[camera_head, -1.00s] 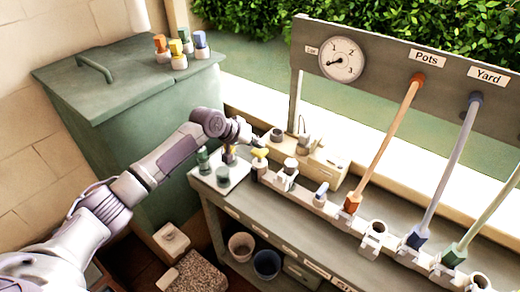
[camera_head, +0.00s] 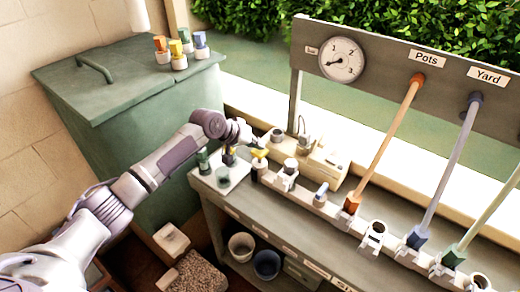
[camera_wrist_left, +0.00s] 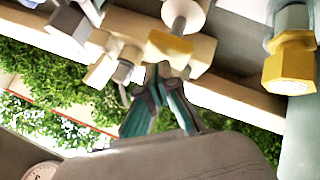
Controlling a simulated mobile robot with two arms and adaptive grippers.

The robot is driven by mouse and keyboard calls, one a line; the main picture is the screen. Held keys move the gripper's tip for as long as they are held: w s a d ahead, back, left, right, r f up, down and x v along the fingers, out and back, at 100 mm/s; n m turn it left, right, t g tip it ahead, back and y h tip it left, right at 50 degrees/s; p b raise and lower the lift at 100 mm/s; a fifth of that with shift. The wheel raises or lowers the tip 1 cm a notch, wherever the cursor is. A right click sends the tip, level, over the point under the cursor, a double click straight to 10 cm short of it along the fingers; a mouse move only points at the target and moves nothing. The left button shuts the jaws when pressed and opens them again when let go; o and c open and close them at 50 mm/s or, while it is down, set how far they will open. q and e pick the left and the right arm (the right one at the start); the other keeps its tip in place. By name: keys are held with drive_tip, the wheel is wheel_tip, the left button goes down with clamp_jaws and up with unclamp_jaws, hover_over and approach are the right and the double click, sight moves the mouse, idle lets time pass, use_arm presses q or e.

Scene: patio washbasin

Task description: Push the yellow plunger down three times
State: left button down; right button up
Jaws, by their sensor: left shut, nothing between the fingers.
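A yellow cap (camera_head: 260,153), which looks like the plunger, stands at the left end of the pale manifold rail in the head view. My left gripper (camera_head: 257,143) is shut and empty, with its tips right at this cap. In the left wrist view the teal fingers (camera_wrist_left: 162,72) are together just below the yellow cap (camera_wrist_left: 169,43) in the picture. I cannot tell whether they touch it. A second yellow part (camera_wrist_left: 290,66) shows at the right of that view. My right gripper is in neither view.
Green bottles (camera_head: 222,174) stand on a white tray (camera_head: 237,182) beside my left wrist. A beige box (camera_head: 325,165) is behind the rail. Orange, grey and green pipes rise to a panel with a gauge (camera_head: 342,58). Coloured-top bottles (camera_head: 177,47) stand on the green bin (camera_head: 125,75).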

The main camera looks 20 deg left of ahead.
sight(258, 151)
use_arm(q)
drive_tip(key=shift+f, duration=0.3)
drive_tip(key=shift+f+b, duration=0.3)
drive_tip(key=shift+f, duration=0.5)
idle(0.7)
drive_tip(key=shift+s+r, duration=0.1)
drive_tip(key=shift+r+p, duration=1.1)
drive_tip(key=shift+p, duration=0.15)
wheel_tip(258, 151, up, 6)
drive_tip(key=p, duration=0.6)
drive_tip(key=shift+r, duration=0.1)
idle(1.2)
